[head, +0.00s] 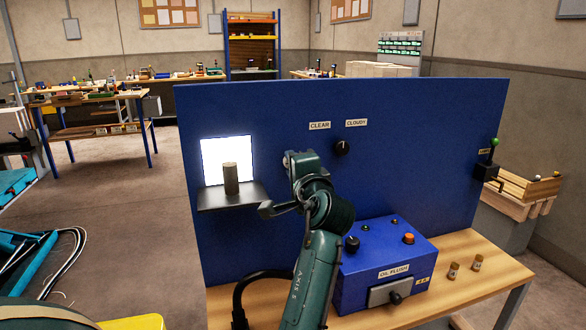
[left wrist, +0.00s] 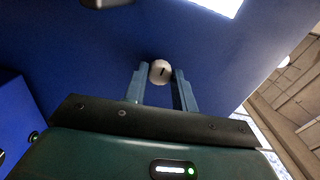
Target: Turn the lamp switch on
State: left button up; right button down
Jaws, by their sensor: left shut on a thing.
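A round white knob with a dark line, likely the lamp switch (left wrist: 160,72), sits on the blue panel (head: 420,130). In the left wrist view it lies between the fingertips of my left gripper (left wrist: 159,75), which is shut on it. In the head view my left gripper (head: 290,162) reaches the panel just right of the light panel and mostly hides the knob. The square light panel (head: 226,150) is bright white. A grey-brown cylinder (head: 231,180) stands upright on the dark shelf (head: 212,200) before it. My right gripper is not in view.
A black dial (head: 342,147) sits below the CLEAR (head: 319,125) and CLOUDY (head: 357,122) labels. A blue OIL FLUSH box (head: 385,255) stands on the wooden bench (head: 490,255), right of my arm. Two small vials (head: 453,271) stand beside it. A green-tipped lever (head: 490,158) is at the panel's right edge.

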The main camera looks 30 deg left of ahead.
pick_arm(q)
jog(key=shift+n, duration=0.6)
jog(key=o, duration=1)
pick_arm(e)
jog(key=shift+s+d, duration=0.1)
